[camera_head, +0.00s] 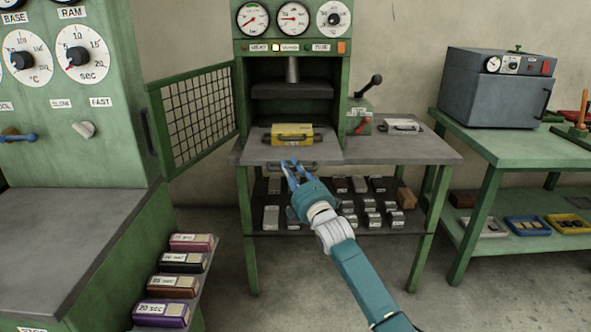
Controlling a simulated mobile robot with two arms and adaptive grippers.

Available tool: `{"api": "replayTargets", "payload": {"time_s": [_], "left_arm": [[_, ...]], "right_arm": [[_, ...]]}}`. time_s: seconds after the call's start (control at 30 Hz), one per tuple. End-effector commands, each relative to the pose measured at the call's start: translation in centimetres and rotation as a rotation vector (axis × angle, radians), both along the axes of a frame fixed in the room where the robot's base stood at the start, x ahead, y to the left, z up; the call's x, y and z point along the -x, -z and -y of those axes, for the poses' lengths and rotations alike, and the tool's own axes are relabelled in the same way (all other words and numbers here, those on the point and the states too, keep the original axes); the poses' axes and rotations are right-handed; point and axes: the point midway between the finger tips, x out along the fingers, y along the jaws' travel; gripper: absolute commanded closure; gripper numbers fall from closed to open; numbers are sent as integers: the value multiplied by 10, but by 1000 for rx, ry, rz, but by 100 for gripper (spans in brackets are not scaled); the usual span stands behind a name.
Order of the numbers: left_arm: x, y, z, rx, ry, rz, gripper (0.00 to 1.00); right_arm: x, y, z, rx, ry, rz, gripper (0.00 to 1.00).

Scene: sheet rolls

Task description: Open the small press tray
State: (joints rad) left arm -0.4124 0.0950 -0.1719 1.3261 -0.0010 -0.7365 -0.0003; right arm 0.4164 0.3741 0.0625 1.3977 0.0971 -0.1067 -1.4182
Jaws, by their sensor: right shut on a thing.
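The small green press (241,82) stands on a grey-topped table, its chamber open at the front. Its grey tray (258,153) lies low in the opening and reaches forward to about the table's front edge. A yellow labelled block (292,133) sits on the tray. My right gripper (289,167) is at the tray's front handle (306,163), its blue fingers shut on it. The fingers hide part of the handle. My left gripper is not in view.
A mesh guard door (200,112) stands swung open on the press's left. A lever (369,87) and a small metal mould (401,126) are to its right. Metal blocks fill the shelf below. A larger press (90,110) stands at left. Floor before the table is clear.

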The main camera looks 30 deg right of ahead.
Motion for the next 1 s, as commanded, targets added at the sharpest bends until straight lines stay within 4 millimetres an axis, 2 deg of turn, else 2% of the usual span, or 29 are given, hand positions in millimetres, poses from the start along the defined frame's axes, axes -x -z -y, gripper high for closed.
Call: {"api": "replayTargets", "payload": {"time_s": [0.37,0.4,0.5,0.7,0.83,1.0], "left_arm": [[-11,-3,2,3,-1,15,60],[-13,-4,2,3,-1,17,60],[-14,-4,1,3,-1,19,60],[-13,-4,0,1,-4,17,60],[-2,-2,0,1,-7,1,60],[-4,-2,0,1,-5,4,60]], "right_arm": [[-1,0,0,2,2,0,100],[-1,0,0,2,2,0,81],[-1,0,0,2,2,0,63],[-1,-1,0,1,1,1,63],[1,0,-1,0,1,2,63],[21,5,-4,1,0,0,63]]}}
